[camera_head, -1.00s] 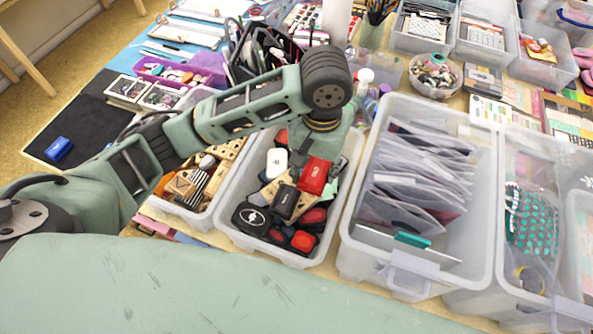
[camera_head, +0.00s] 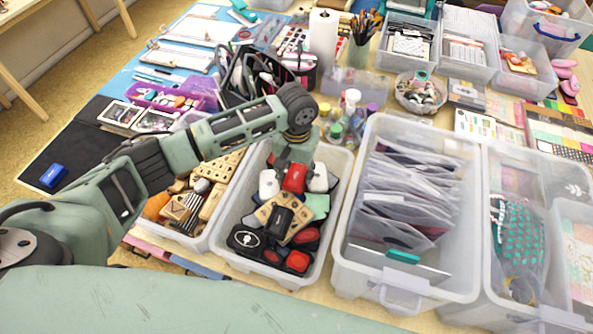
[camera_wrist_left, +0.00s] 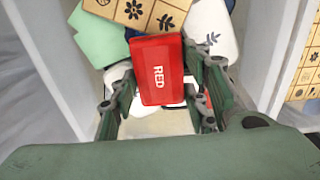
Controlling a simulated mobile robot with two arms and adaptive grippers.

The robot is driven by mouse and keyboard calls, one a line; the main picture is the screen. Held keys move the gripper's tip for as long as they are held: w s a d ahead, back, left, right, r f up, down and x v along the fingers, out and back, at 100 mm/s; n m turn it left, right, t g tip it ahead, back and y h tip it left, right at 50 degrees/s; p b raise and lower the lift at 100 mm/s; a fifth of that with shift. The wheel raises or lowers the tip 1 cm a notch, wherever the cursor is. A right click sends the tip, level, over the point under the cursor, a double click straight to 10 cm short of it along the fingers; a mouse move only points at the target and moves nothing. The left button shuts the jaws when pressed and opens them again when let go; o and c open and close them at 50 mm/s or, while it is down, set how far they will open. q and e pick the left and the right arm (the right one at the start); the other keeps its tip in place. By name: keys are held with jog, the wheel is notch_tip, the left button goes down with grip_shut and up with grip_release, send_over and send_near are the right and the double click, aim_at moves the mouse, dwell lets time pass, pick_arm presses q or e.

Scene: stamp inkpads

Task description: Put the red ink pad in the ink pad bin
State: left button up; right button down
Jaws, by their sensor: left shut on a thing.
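The red ink pad (camera_head: 295,178), labelled RED, is between the fingers of my left gripper (camera_head: 292,165). In the left wrist view the pad (camera_wrist_left: 158,70) sits between the two green fingers (camera_wrist_left: 163,100), its label facing the camera. The gripper is shut on it, inside or just over the back part of the clear ink pad bin (camera_head: 339,200). Other pads lie in the bin, including a black one (camera_head: 280,218) and a white one (camera_head: 268,184). Whether the red pad touches those below is hard to tell. My right gripper is not in view.
A bin of wooden stamps (camera_head: 180,208) stands left of the ink pad bin. A larger clear bin of sleeves (camera_head: 452,215) stands to its right. Small bottles (camera_head: 350,104) stand behind. A blue pad (camera_head: 53,175) lies on the black mat at left.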

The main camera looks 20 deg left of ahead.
pick_arm(q)
jog(key=shift+f, duration=0.55)
jog(key=o, duration=1.3)
jog(key=shift+f, duration=0.1)
jog(key=shift+o, duration=1.1)
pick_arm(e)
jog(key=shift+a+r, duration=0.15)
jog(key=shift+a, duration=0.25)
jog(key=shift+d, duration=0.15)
